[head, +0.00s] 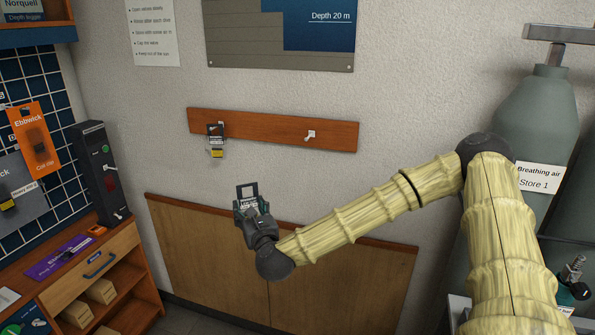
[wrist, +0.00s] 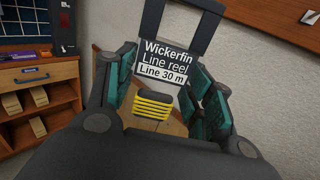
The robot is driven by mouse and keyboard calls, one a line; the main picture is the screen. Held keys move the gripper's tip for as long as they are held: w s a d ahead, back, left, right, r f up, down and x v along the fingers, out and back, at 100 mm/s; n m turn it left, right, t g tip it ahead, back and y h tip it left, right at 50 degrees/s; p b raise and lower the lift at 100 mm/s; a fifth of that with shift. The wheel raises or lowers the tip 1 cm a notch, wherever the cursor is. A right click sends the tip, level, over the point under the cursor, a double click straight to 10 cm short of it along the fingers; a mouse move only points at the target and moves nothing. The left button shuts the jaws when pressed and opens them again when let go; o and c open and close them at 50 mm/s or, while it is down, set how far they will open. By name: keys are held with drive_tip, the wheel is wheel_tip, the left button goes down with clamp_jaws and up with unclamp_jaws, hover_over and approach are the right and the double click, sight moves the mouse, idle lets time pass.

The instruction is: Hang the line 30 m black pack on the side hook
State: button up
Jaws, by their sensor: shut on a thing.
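The line 30 m black pack (head: 248,204) is in my gripper (head: 251,209), below the wall rail and left of the empty hook. In the wrist view the pack (wrist: 165,62) shows a black card with an open rectangular loop at the top, the label "Wickerfin Line reel Line 30 m" and a coil of yellow line. My gripper's teal finger pads (wrist: 165,88) are shut on its two sides. On the wooden rail (head: 265,134), a white hook (head: 310,135) at the right is empty. The left end carries another black pack (head: 215,138) with a yellow part.
A panelled board (head: 210,245) with a ledge runs below the rail. At the left are a blue grid display (head: 55,95) with hanging packs, a dark upright device (head: 100,170) and a wooden shelf unit (head: 120,250). Grey cylinders (head: 530,125) stand at the right.

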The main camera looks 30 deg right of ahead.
drive_tip(key=d+r+m+g+h+b, duration=0.25)
drive_tip(key=d+r+m+h, duration=0.2)
drive_tip(key=d, duration=0.35)
drive_tip(key=d+r+m+g+h+b, duration=0.1)
drive_tip(key=d+r+m+g+h, duration=0.25)
drive_tip(key=d+r+h, duration=0.35)
drive_tip(key=shift+y, duration=0.45)
drive_tip(key=w+d+f+p, duration=0.1)
drive_tip(key=w+d, duration=0.1)
drive_tip(key=d, duration=0.1)
drive_tip(key=w+d+f+p, duration=0.1)
drive_tip(key=w+d, duration=0.1)
drive_tip(key=w+d+f+p, duration=0.1)
drive_tip(key=w+d, duration=0.2)
drive_tip(key=shift+d+f, duration=0.35)
drive_tip(key=shift+f, duration=0.05)
drive_tip(key=shift+w+d+b, duration=0.1)
drive_tip(key=shift+b, duration=0.2)
idle(0.8)
drive_tip(key=o, duration=1.1)
drive_tip(key=shift+o, duration=0.2)
